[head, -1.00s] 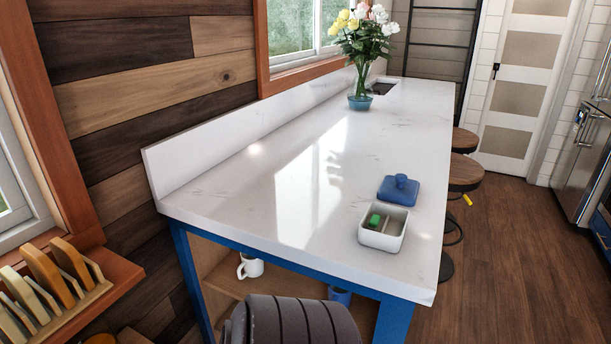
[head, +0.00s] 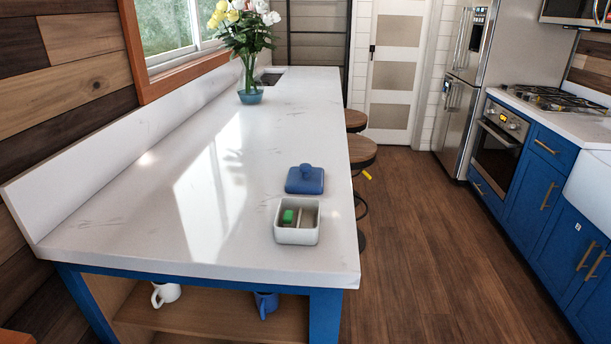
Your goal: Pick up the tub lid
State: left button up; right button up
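The tub lid (head: 305,181) is blue and square with a round knob on top. It lies flat on the white counter (head: 150,225), just behind the tub. The tub (head: 297,236) is white, open and divided inside, with a small green item (head: 288,216) in its left part. Neither of my grippers shows in the head view.
A glass vase with flowers (head: 250,94) stands farther back on the counter. Stools (head: 361,152) stand along the right side. The wooden floor between counter and blue cabinets (head: 535,175) is clear.

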aim_at(304, 178)
jog(key=u, duration=0.35)
jog(key=i+l+u, duration=0.15)
jog(key=l+u, duration=0.25)
jog(key=l, duration=0.55)
jog(key=l+u, duration=0.4)
jog(key=l, duration=0.55)
jog(key=i, duration=0.05)
